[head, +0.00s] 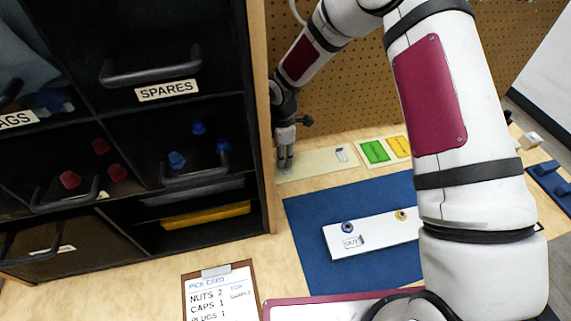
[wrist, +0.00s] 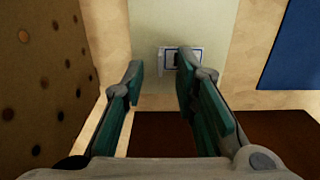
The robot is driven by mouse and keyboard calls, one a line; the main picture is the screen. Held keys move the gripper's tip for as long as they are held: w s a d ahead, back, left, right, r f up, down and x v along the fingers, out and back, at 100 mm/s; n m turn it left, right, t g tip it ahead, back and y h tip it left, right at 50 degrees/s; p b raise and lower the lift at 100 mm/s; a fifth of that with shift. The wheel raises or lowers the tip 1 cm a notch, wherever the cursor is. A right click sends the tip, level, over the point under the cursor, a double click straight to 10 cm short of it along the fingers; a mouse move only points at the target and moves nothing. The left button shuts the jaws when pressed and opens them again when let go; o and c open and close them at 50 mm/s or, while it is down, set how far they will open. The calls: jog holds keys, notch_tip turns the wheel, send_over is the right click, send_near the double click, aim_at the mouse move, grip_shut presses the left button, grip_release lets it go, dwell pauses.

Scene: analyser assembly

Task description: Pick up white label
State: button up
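A small white label (head: 341,154) with a grey mark lies on a pale cream strip (head: 312,165) at the back of the bench. My gripper (head: 285,158) points down over the left end of the strip, left of the label in the head view. In the wrist view my two fingers (wrist: 160,72) stand apart with nothing held between them. I cannot tell the fingertips' height above the strip.
A dark shelf cabinet (head: 262,120) stands close left of my gripper, and a pegboard (head: 370,80) is behind. Green (head: 375,151) and yellow (head: 398,146) labels lie right of the white one. A blue mat (head: 305,215) bears a white panel (head: 375,238) in front.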

jog(key=shift+f, duration=0.35)
jog(key=shift+c, duration=0.6)
grip_shut()
jog(key=shift+r, duration=0.1)
